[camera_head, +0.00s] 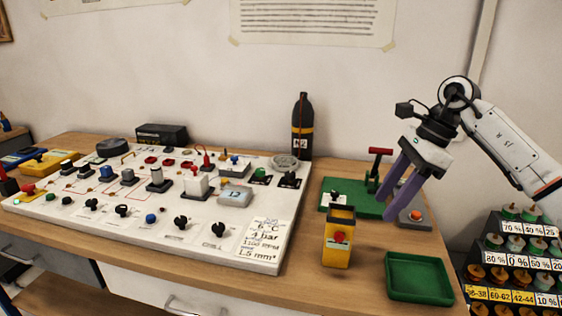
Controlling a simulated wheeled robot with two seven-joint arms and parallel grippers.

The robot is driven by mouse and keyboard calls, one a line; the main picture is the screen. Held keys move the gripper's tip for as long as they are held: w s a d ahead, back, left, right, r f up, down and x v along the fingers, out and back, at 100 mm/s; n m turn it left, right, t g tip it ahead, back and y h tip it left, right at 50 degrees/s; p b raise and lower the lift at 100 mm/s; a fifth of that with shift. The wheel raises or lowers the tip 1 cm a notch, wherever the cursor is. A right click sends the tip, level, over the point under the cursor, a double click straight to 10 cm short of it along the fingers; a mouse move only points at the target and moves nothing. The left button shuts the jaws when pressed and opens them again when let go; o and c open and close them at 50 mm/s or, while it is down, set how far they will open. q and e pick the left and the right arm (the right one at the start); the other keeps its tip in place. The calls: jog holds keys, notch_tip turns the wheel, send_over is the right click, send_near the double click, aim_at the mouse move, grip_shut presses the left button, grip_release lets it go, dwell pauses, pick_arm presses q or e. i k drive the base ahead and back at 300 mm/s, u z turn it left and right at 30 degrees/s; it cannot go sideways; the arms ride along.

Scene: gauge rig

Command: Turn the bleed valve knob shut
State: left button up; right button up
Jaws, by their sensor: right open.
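My right gripper (389,202) comes in from the right with its two long purple fingers open and pointing down. Its fingertips are over or beside the right part of a green base plate (350,208). A red-handled lever on a post (377,168) stands on that plate, behind and left of the fingers. A small black knob (335,195) sits on the plate's left part, apart from the gripper. Several black knobs, one of them a large one (217,230), stand on a white panel (130,235). I cannot tell for certain which knob is the bleed valve. My left gripper is out of view.
A grey block with an orange button (415,215) is close to the fingers. A yellow box (339,240) and an empty green tray (415,278) stand at the front right. A black gas bottle (301,128) stands behind the panel.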

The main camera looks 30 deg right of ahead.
aim_at(290, 176)
jog(key=i, duration=1.15)
